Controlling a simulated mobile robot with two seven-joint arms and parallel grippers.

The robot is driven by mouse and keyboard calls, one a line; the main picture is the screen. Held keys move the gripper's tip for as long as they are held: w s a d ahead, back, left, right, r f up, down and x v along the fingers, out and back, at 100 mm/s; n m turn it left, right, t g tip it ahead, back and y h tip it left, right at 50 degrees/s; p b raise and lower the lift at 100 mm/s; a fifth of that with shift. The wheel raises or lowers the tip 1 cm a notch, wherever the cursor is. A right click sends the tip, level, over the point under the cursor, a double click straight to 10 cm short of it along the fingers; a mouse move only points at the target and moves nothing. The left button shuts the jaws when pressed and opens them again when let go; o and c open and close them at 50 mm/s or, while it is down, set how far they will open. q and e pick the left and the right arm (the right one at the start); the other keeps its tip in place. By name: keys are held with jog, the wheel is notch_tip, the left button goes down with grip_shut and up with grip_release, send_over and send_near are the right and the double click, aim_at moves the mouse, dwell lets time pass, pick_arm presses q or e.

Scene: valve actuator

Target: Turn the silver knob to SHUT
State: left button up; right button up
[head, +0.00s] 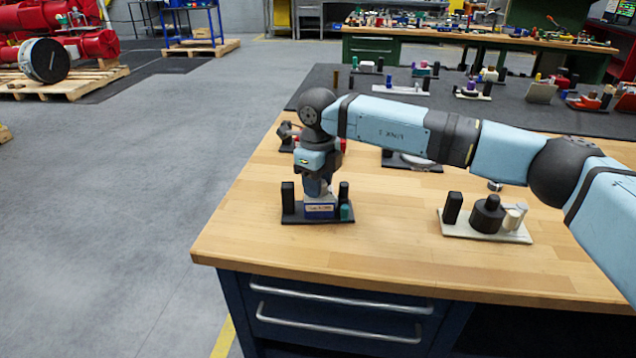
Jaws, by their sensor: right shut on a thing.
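My right gripper (318,188) points down from the blue and black arm that reaches in from the right. It is shut on the top of a small valve unit, around the silver knob, which the fingers mostly hide. The valve unit has a black base (291,217), a pale body with a blue label (320,210), a black post on the left and a teal and black post (346,211) on the right. The knob's pointer and any SHUT marking are too small or hidden to read. My left gripper is out of view.
A white-based unit (458,232) with black and cream parts stands to the right on the wooden workbench (400,265). Other units sit behind my arm, partly hidden. Several more stand on the dark mat (330,76) further back. The bench's front left is clear.

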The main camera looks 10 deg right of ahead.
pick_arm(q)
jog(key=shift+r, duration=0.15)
pick_arm(e)
jog(key=shift+n, duration=1)
jog(key=o, duration=0.7)
jog(key=shift+c, duration=0.2)
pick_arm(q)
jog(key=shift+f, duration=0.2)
pick_arm(e)
jog(key=shift+r, duration=0.1)
pick_arm(q)
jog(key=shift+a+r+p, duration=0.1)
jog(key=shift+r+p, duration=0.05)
jog(key=shift+p, duration=0.4)
pick_arm(e)
notch_tip(320, 180, up, 14)
jog(key=shift+f, duration=0.2)
